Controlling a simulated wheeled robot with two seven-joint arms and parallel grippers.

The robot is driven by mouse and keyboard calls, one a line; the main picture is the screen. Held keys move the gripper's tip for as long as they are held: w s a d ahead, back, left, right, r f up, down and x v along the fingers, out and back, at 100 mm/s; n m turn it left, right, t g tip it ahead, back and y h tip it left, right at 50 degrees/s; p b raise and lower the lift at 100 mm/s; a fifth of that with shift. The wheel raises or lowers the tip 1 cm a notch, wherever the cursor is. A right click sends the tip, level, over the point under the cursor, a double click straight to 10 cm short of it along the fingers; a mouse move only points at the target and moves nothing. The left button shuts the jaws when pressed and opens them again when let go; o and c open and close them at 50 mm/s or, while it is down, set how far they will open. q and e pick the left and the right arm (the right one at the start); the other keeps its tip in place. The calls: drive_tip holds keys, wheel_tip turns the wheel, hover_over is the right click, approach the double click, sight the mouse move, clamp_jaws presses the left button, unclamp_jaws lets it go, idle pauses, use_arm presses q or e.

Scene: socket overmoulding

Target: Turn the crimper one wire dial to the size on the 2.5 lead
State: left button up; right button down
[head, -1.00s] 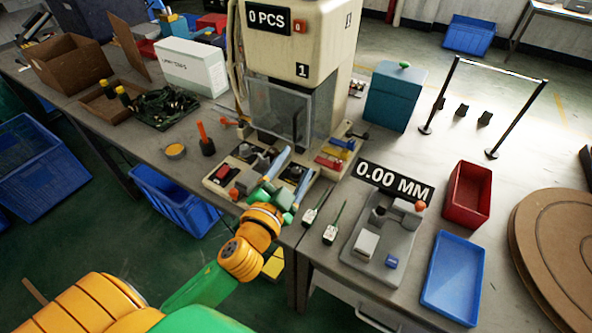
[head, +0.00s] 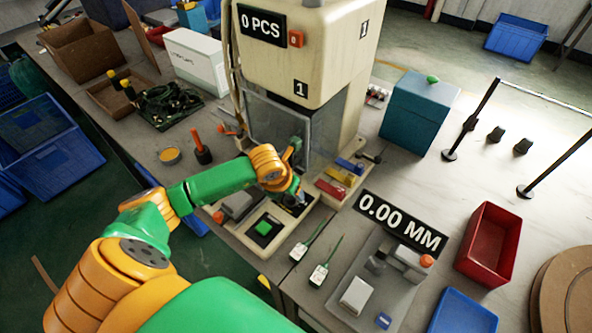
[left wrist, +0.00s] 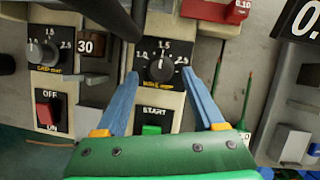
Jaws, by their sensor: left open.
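The crimper one (head: 301,90) stands on the bench with a "1" label. In the left wrist view its wire dial (left wrist: 162,68) is a dark round knob marked 1.0, 1.5 and 2.5, and its pointer appears to be up near 1.5. My left gripper (left wrist: 160,73) is open, with one blue finger either side of this dial and no clear contact. In the head view my left wrist hides most of the fingers and the dial. Two leads with green wires (head: 300,250) (head: 318,274) lie right of the crimper; their size marks are too small to read.
Left of the wire dial are a grip dial (left wrist: 45,52) and a red OFF/ON switch (left wrist: 47,112). A green START button (left wrist: 152,130) sits below the wire dial. A gauge with a 0.00 MM display (head: 402,222) and a red bin (head: 487,245) stand to the right.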

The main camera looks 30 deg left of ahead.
sight(289, 197)
use_arm(q)
drive_tip(key=f, duration=0.3)
drive_tip(key=shift+w+a, duration=0.2)
drive_tip(key=shift+w+f, duration=0.35)
drive_tip(key=shift+w, duration=0.1)
drive_tip(key=shift+s+d+r, duration=0.1)
drive_tip(key=shift+s+r, duration=0.05)
drive_tip(key=shift+s, duration=0.05)
clamp_jaws()
use_arm(e)
drive_tip(key=shift+s+a, duration=0.2)
drive_tip(key=shift+s, duration=0.25)
